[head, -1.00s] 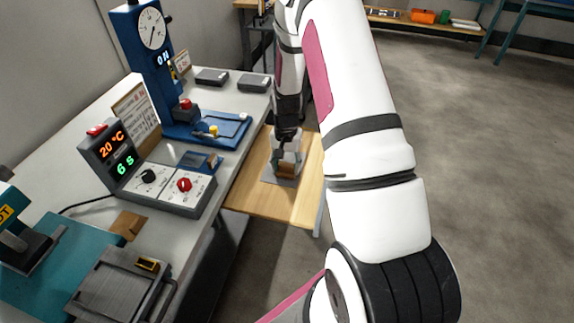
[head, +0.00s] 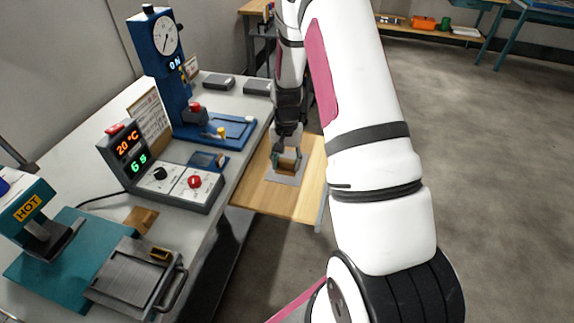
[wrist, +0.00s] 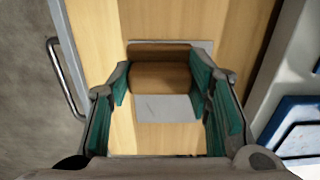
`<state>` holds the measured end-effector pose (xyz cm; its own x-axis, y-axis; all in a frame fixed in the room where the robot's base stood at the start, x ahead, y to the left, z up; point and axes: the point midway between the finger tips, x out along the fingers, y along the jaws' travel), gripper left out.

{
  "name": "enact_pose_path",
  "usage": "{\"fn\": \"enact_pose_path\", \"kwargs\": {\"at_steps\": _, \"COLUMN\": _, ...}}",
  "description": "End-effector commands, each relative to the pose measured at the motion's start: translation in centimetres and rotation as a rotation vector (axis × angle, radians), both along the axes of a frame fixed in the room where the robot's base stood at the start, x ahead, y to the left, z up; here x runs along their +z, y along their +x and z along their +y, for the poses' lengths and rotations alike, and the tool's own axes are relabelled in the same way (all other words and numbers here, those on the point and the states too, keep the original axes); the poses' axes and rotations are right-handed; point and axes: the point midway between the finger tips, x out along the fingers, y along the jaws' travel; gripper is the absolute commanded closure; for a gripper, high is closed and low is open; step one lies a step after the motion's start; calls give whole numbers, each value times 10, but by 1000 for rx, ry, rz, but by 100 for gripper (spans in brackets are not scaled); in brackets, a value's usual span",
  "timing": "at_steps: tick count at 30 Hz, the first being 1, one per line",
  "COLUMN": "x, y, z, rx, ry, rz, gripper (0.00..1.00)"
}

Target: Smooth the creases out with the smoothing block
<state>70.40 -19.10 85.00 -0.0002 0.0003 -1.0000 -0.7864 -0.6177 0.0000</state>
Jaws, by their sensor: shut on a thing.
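The smoothing block, a brown wooden block (wrist: 160,76), is between the teal-padded fingers of my gripper (wrist: 162,88) in the wrist view. My gripper (head: 287,150) is shut on it, and the block (head: 290,164) shows only partly below the fingers in the head view. The block is over a thin grey sheet (head: 284,179) on a light wooden board. In the wrist view the sheet (wrist: 168,108) shows in front of the block and as a strip behind it. I cannot make out creases, nor whether the block touches the sheet.
The wooden board (head: 250,190) sits beside the grey bench (head: 80,168). On the bench are a blue press (head: 158,75) with a dial, a control box (head: 165,180) reading 20 °C and 6 s, and a teal press (head: 30,215) marked HOT.

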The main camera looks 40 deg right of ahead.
Motion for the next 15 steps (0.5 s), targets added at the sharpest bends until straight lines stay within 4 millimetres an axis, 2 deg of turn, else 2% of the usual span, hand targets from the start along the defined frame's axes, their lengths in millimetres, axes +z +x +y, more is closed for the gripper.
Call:
{"fn": "enact_pose_path", "kwargs": {"at_steps": 6, "x": 20, "y": -5, "z": -1, "rx": 2, "ry": -1, "rz": -2, "gripper": 77}}
{"fn": "enact_pose_path", "kwargs": {"at_steps": 15, "x": 24, "y": -5, "z": -1, "rx": 2, "ry": 0, "rz": 0, "gripper": 77}}
